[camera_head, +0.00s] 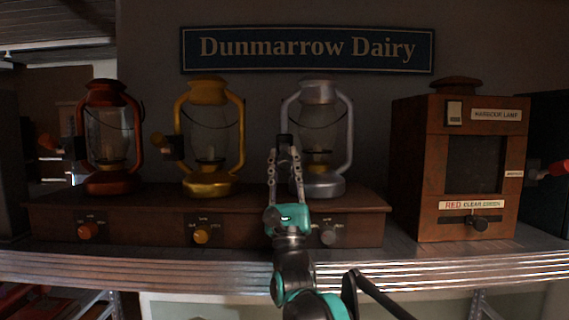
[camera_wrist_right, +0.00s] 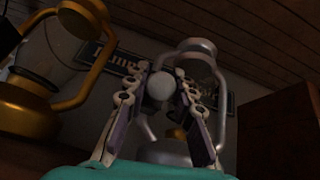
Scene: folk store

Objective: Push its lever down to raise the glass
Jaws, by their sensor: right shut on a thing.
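A silver lantern (camera_head: 320,185) stands at the right end of a wooden base, with its glass (camera_head: 318,140) inside the frame. My right gripper (camera_head: 284,152) reaches up in front of its left side, at a dark lever mount (camera_head: 284,140). In the right wrist view, the fingers (camera_wrist_right: 160,90) are shut on a round grey lever knob (camera_wrist_right: 159,84). The silver lantern (camera_wrist_right: 168,152) is behind them. In the head view, the knob is hidden by the fingers. My left gripper is in neither view.
A gold lantern (camera_head: 208,188) and a copper lantern (camera_head: 110,185) stand to the left on the wooden base (camera_head: 150,215), which has dials on its front. A wooden lamp box (camera_head: 421,170) stands at the right. A metal shelf edge (camera_head: 180,265) runs below.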

